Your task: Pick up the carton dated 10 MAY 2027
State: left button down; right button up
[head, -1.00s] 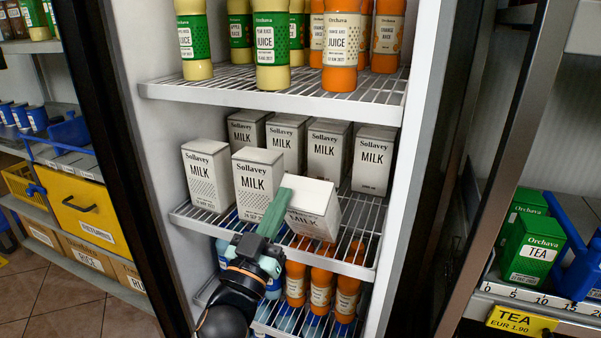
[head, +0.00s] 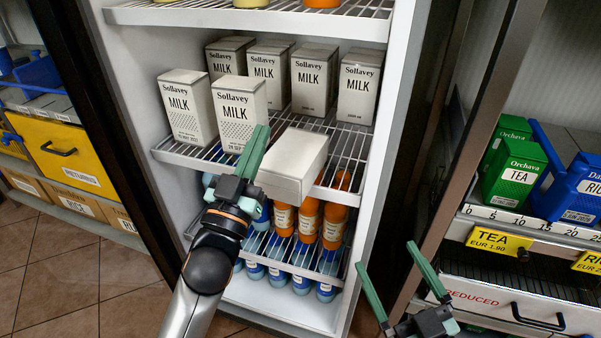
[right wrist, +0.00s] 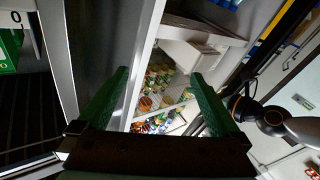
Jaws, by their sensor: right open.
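Several white Sollavey milk cartons stand on the middle fridge shelf (head: 172,152). The front left carton (head: 188,108) has small print that looks like a May date, but I cannot read it surely. The front carton beside it (head: 238,105) seems to show a SEP date. A third front carton (head: 290,165) is tipped over at the shelf's front edge, its label hidden. My left gripper (head: 258,140) is at that carton's left side; I cannot tell whether its fingers grip it. My right gripper (head: 385,254) is open and empty, low outside the fridge at right; it also shows in the right wrist view (right wrist: 160,73).
Orange bottles (head: 308,220) and blue-capped bottles (head: 300,282) stand below the milk. The fridge's right side wall (head: 385,170) lies between the grippers. Right of it are green tea boxes (head: 515,165) and a REDUCED drawer (head: 500,298).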

jog(key=w+f+n+g+h, duration=0.2)
jog(key=w+f+n+h, duration=0.1)
jog(key=w+f+n, duration=0.3)
jog(key=n+y, duration=0.4)
jog(key=n, duration=0.7)
send_near(281, 181)
notch_tip(281, 181, down, 2)
jog(key=shift+w+d+f, duration=0.15)
jog(key=shift+w+d, duration=0.25)
jog(key=shift+w, duration=0.15)
jog(key=x, duration=1.2)
jog(key=shift+a, duration=0.1)
grip_shut()
